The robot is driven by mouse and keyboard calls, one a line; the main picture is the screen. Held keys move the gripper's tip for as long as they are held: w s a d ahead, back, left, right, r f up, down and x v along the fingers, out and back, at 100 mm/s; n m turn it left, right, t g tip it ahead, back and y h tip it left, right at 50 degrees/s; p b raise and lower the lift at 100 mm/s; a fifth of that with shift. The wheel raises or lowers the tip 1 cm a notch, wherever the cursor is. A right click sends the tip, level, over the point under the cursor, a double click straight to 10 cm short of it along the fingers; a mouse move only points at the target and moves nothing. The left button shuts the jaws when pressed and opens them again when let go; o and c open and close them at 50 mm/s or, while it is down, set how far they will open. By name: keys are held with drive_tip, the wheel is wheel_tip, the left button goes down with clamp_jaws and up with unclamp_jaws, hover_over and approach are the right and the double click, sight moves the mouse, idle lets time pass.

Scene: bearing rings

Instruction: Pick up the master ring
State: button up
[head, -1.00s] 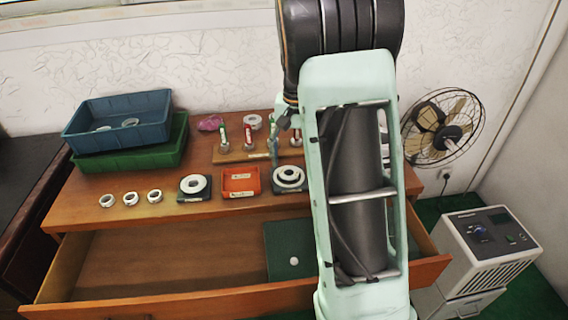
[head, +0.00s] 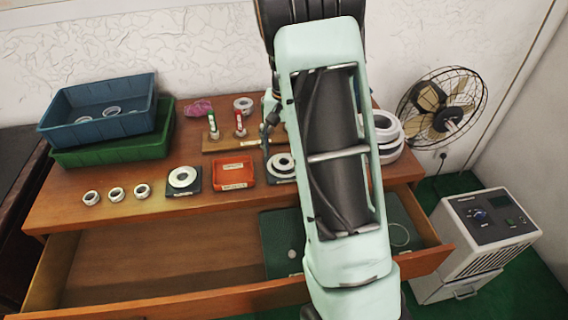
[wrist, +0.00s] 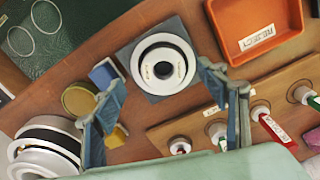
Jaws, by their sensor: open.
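A white ring (wrist: 163,66) sits on a square dark block in the wrist view, with a smaller ring and a dark centre inside it. In the head view this ring (head: 281,163) is right of the red tray, partly beside my arm. No label shows which ring is the master ring. My gripper (wrist: 161,74) is open, its two blue-grey fingers on either side of the ring in the picture and apart from it. The height gap cannot be told. In the head view my arm hides most of the gripper.
A red tray (head: 233,173) labelled REJECT and another ring on a block (head: 183,178) stand left. A wooden rack (wrist: 205,122) holds upright gauges close to the gripper. Large white rings (head: 386,128) stand right. The open drawer (head: 165,262) has a green mat with thin rings.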

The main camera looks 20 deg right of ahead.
sight(284, 157)
drive_tip(key=f, duration=0.4)
drive_tip(key=shift+w+a, duration=0.1)
drive_tip(key=shift+w, duration=0.15)
drive_tip(key=c, duration=1.8)
